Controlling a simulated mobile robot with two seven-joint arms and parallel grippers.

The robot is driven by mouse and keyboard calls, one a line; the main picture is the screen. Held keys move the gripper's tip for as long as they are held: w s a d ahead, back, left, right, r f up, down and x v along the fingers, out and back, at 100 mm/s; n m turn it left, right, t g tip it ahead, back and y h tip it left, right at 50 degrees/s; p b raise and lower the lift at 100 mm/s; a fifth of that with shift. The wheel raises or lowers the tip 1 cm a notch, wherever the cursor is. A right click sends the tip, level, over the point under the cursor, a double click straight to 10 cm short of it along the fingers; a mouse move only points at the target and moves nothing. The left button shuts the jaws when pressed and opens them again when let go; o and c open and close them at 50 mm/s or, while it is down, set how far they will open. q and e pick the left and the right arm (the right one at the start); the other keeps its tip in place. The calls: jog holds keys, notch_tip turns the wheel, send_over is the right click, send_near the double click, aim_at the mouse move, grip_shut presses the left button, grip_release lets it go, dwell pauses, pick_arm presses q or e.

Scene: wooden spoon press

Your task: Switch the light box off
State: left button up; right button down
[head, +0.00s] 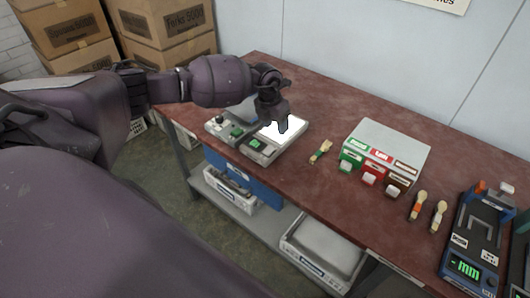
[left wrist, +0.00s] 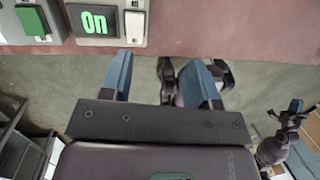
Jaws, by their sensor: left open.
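The light box (head: 262,151) stands on the red-brown table in the head view, with a bright white lit panel. Its green display (head: 255,144) is lit, and in the left wrist view the display (left wrist: 94,20) reads "On". A pale switch (left wrist: 135,24) sits right of the display there. My left gripper (head: 282,125) is over the lit panel and hides part of it. In the left wrist view my left gripper (left wrist: 160,76) is open and empty, its blue fingers just off the box's front edge. What appears to be my right gripper (left wrist: 292,112) is small at the right; its jaws are unclear.
A grey device with a green button (head: 237,132) stands directly left of the light box. A spoon-like piece (head: 320,152) and a white box with coloured drawers (head: 390,146) lie to the right. Further right are two more pieces and a blue press (head: 474,240).

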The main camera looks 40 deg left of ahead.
aim_at(266, 153)
pick_arm(q)
jog(key=shift+g+y, duration=0.6)
jog(key=shift+y, duration=0.2)
jog(key=f, duration=0.3)
jog(key=s+a+f, duration=0.1)
jog(key=f, duration=0.3)
jog(key=a+f, duration=0.1)
jog(key=f, duration=0.3)
jog(key=shift+s+a+f, duration=0.1)
jog(key=shift+s+a, duration=0.05)
jog(key=shift+s, duration=0.15)
